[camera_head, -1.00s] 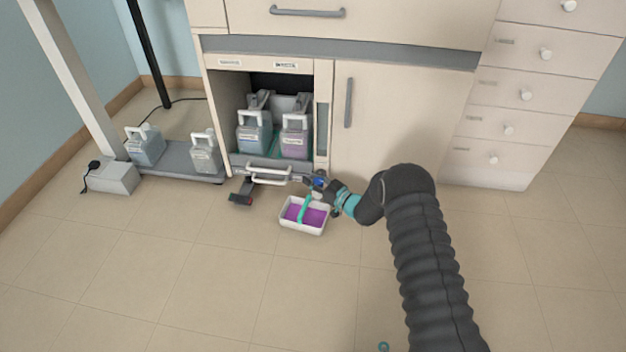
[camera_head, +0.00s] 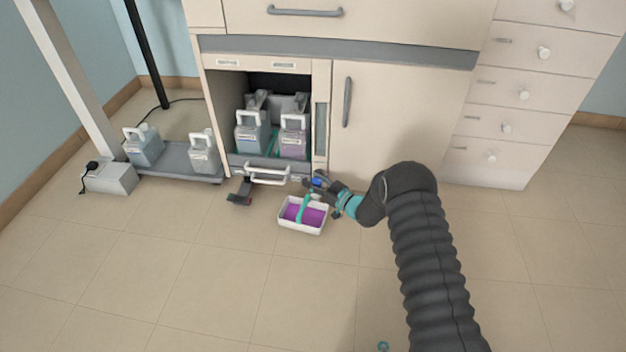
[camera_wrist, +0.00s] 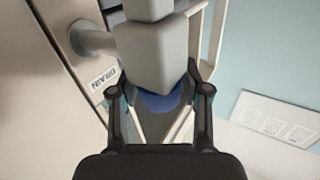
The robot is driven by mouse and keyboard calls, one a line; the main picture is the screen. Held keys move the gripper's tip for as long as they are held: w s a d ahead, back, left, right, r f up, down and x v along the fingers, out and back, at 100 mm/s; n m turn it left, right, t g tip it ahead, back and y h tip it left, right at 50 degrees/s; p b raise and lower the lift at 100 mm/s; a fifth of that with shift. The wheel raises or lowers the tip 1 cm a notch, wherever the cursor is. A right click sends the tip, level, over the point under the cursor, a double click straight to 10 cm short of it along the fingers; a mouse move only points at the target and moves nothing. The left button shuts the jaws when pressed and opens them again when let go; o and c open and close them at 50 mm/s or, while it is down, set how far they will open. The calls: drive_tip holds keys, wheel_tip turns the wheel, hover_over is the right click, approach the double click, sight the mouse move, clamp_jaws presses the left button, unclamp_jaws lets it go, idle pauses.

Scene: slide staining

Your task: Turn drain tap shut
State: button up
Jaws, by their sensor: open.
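The drain tap shows in the wrist view as a blue part (camera_wrist: 160,101) below pale grey blocks, beside a label reading DRAIN (camera_wrist: 103,78). I cannot tell its exact turn angle. My gripper (camera_wrist: 158,88) is open, with one finger on each side of the blue part; whether they touch it is unclear. In the head view my gripper (camera_head: 320,184) is low at the cabinet front, by a small blue spot, and the tap is mostly hidden there. A white tray (camera_head: 302,229) with purple liquid stands on the floor just below, with a teal strip across it.
The open cabinet bay holds jugs (camera_head: 252,134), with a white-handled drawer front (camera_head: 268,170) beside my gripper. A dark pedal-like piece (camera_head: 241,194) lies left of the tray. More jugs (camera_head: 203,154) stand on a low grey platform.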

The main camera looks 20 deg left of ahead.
drive_tip(key=v, duration=1.1)
drive_tip(key=shift+d, duration=0.1)
